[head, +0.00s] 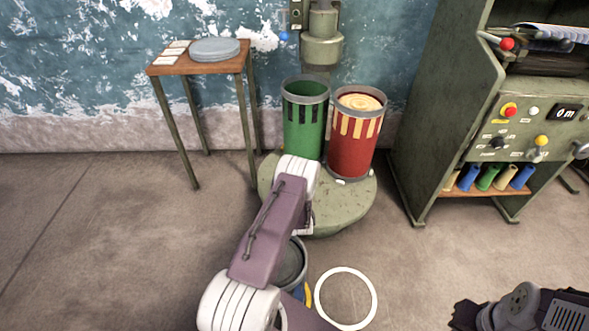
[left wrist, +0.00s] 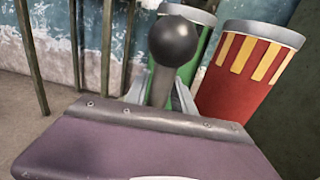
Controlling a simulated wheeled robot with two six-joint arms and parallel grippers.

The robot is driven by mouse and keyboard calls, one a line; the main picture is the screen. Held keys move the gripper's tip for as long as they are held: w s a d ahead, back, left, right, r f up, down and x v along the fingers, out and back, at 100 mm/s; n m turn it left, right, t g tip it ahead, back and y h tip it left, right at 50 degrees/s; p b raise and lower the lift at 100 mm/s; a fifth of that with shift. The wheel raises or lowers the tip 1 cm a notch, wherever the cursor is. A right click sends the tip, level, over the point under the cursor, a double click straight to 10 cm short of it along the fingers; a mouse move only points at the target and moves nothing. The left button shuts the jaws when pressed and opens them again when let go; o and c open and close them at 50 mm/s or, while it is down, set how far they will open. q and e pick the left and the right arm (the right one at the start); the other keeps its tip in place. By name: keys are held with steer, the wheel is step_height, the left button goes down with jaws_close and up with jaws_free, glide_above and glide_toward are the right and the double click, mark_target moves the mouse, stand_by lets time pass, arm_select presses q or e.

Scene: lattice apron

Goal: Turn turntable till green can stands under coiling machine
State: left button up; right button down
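The round grey-green turntable (head: 345,207) stands on the floor. It bears a green can (head: 305,130) at left and a red can (head: 348,150) with a cream coil at right. The coiling machine's head (head: 322,45) hangs at the wall behind, roughly above the gap between them; exact alignment is unclear. My left arm covers the turntable's front left and its gripper in the head view. In the left wrist view, a black knob (left wrist: 175,41) on a grey post rises by my left gripper (left wrist: 161,88); contact is hidden behind my purple wrist cover. My right gripper is out of view.
A small table (head: 195,64) with grey discs and cards stands left. A green control cabinet (head: 425,120) with knobs and coloured tubes stands right. A grey can (head: 292,262) and white floor ring (head: 346,298) lie in front. Floor at left is clear.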

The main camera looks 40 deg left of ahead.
arm_select(q)
steer(key=shift+o, duration=0.2)
steer(key=shift+f, duration=0.2)
steer(key=shift+s, duration=0.15)
